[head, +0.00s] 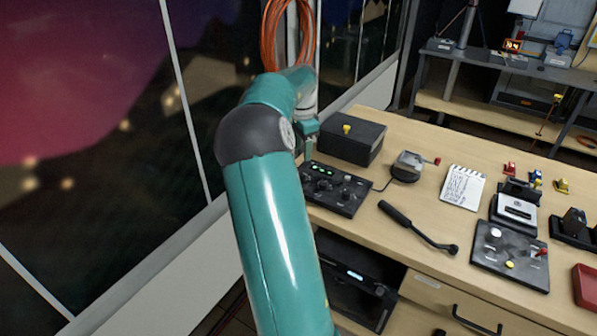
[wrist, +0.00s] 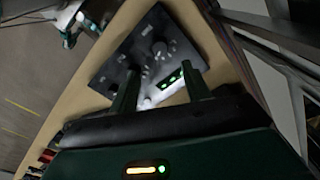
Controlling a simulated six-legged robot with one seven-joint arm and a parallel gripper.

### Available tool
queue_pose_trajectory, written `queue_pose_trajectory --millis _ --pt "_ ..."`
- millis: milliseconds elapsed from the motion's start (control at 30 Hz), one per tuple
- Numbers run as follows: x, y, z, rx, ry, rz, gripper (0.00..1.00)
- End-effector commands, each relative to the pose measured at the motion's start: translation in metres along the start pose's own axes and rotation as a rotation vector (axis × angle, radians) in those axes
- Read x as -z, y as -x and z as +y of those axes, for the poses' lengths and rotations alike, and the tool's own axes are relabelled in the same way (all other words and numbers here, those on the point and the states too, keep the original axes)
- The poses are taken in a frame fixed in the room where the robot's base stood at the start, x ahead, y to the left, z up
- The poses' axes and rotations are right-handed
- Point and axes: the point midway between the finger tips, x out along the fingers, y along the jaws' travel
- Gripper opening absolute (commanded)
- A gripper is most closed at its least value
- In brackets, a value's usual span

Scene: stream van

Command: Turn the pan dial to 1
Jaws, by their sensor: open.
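A dark control panel (head: 337,188) with green lights and several small knobs lies at the near left of the desk. It also shows in the wrist view (wrist: 118,60), with round knobs (wrist: 159,51) and a row of green lights. No dial label or number is readable, so I cannot tell which knob is the pan dial or its setting. My gripper (wrist: 158,80) is open and empty in the wrist view, its two fingers pointing over this panel's green-light side. Whether they touch the panel cannot be told. In the head view my arm partly hides the gripper and the panel's left end.
A black box (head: 338,140) with a yellow knob stands behind the panel. A grey device (head: 408,166), a black handle (head: 418,226), a clapperboard (head: 463,187) and another control panel (head: 510,256) lie to the right. The window wall (head: 95,110) is close on the left.

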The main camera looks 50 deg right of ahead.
Motion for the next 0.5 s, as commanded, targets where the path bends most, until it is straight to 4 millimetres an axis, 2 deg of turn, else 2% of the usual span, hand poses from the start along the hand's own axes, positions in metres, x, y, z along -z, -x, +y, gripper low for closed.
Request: queue_pose_trajectory --millis 300,500 --pt "-0.003 -0.064 -0.002 -0.002 0.003 -0.001 0.48" --pt "-0.004 -0.089 -0.004 0.0 0.004 0.0 0.48"
